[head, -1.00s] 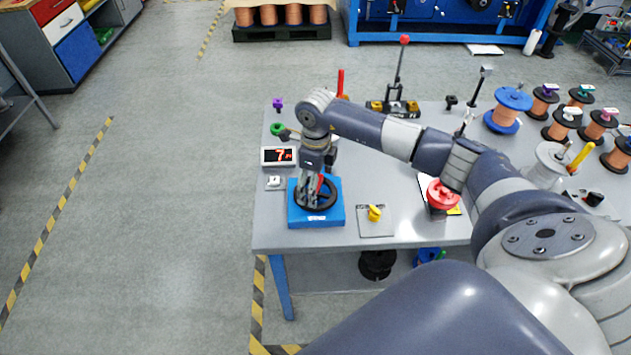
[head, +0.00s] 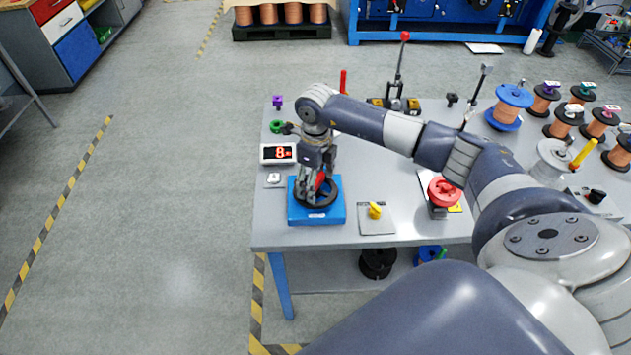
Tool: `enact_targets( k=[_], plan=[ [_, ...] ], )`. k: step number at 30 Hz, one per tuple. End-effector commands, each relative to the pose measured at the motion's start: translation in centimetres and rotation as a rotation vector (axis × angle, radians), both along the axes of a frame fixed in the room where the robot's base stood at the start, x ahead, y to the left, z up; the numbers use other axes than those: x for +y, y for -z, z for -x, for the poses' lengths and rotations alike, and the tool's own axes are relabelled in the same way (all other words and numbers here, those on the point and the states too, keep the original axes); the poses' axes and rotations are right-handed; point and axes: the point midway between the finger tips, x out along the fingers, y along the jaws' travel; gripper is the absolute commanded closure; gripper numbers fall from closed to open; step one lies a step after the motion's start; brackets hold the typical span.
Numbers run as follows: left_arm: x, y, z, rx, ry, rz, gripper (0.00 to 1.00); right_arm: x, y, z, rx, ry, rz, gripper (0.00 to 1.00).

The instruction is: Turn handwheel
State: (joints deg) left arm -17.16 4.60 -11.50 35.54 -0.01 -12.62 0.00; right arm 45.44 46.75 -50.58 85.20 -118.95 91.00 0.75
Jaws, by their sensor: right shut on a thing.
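The black handwheel (head: 330,199) lies flat on a blue square base (head: 316,216) at the table's front left corner. My right gripper (head: 316,194) reaches down onto the handwheel from above. It is shut on the wheel, by a red part that shows between its fingers; the exact grip is partly hidden by the fingers. A small display (head: 278,153) with a red figure that looks like an 8 stands behind the base. My left gripper is not in view.
A yellow knob (head: 375,210) on a grey plate and a red knob (head: 444,190) stand to the right on the grey table (head: 300,240). Several copper spools stand at the right. A lever with a red tip (head: 404,38) rises at the back. Floor at left is clear.

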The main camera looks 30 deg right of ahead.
Motion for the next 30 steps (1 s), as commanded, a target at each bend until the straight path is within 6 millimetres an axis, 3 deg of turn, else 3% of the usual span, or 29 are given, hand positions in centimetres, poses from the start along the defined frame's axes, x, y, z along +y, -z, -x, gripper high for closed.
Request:
enact_targets(
  k=[5,6,9,22,26,30],
  plan=[
    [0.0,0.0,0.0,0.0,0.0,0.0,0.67,0.0,0.0,0.0,-0.001,-0.001,0.0,0.54],
    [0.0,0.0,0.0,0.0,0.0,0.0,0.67,0.0,0.0,0.0,-0.001,-0.001,0.0,0.28],
    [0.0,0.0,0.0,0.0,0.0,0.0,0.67,0.0,0.0,0.0,-0.001,-0.001,0.0,0.1],
    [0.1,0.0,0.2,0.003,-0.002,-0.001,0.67,0.0,-0.3,0.0,-0.002,-0.002,-0.001,0.1],
    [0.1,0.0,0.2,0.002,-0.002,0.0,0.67,0.0,-1.9,-0.1,-0.003,-0.003,-0.001,0.1],
    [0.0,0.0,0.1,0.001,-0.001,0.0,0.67,0.0,-4.8,-0.2,-0.005,-0.002,0.0,0.1]
  ],
)
